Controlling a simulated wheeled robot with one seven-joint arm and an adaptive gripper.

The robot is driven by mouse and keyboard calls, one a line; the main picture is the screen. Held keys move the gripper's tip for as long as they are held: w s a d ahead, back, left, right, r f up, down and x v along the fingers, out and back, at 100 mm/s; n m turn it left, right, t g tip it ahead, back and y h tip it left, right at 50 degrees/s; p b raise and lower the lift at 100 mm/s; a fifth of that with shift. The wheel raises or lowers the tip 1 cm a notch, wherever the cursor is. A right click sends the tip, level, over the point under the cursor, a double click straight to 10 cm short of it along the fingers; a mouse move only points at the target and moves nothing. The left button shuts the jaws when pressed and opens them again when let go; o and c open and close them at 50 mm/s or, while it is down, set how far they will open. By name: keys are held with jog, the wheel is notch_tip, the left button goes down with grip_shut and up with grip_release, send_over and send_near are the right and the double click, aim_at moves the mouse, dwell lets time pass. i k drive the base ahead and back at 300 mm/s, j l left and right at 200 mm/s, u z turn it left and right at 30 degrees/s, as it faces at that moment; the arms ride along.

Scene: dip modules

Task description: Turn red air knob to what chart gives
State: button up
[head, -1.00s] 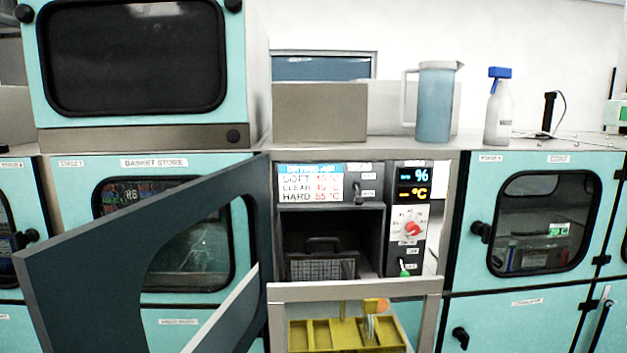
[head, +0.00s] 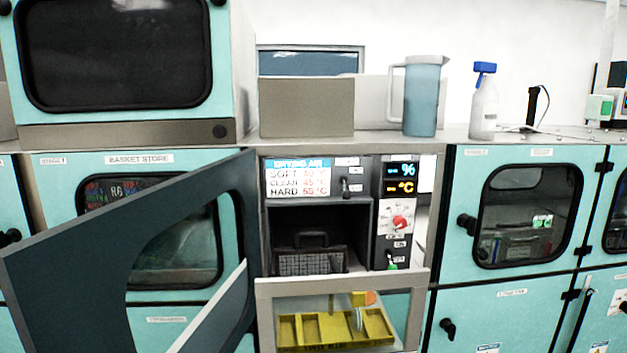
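The red air knob (head: 400,222) sits on a pale dial plate on the dark control panel at the right of the open bay. The displays (head: 405,179) above it show a blue % line and an orange °C line; the digits are too blurred to read. The chart (head: 298,179) at the bay's upper left is headed drying air. It lists SOFT, CLEAN and HARD with red temperatures; HARD reads 55 °C, CLEAN seems 45 °C, and the SOFT number is unclear. I cannot read the knob's exact setting. My gripper is not in view.
An open dark door (head: 125,250) swings out at the left. A dark wire basket (head: 310,258) stands in the bay. Below is a framed window with a yellow tray (head: 335,328) behind it. A blue jug (head: 421,100) and spray bottle (head: 484,105) stand on the counter.

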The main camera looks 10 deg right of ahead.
aim_at(400, 222)
jog(key=i+j+z, duration=0.1)
jog(key=z, duration=0.3)
jog(key=i+j+z, duration=0.2)
jog(key=z, duration=0.15)
jog(key=i+j+z, duration=0.25)
jog(key=z, duration=0.15)
